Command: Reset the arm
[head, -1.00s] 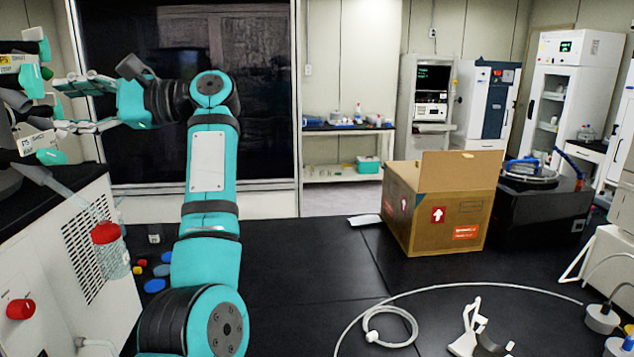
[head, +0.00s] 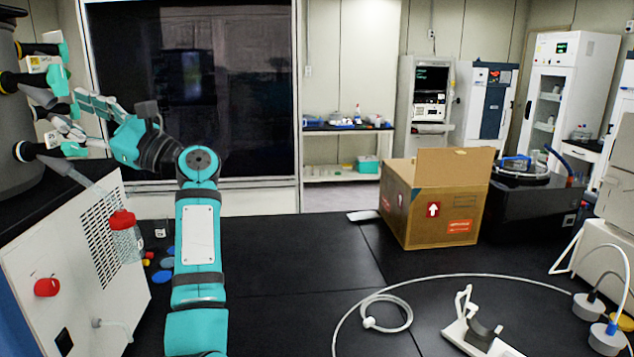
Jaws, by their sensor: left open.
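My left arm reaches up the left half of the head view. My left gripper (head: 68,110) is at its end, turned to the left, with two teal-and-grey fingers spread apart and nothing seen between them. It is close to the valves with teal handles (head: 58,78) on the dark column (head: 15,125) of the freeze dryer (head: 75,275). I cannot tell whether the fingers touch a valve. A clear flask with a red cap (head: 125,240) hangs below the gripper on a tilted glass neck from a lower valve. My right gripper is not in view.
Several coloured caps (head: 162,277) lie beside the freeze dryer, partly behind my arm. An open cardboard box (head: 437,205) stands on the black bench, next to a dark device (head: 525,205). A white stand (head: 480,335) and a looped hose (head: 385,300) lie at the front right. The bench middle (head: 290,260) is clear.

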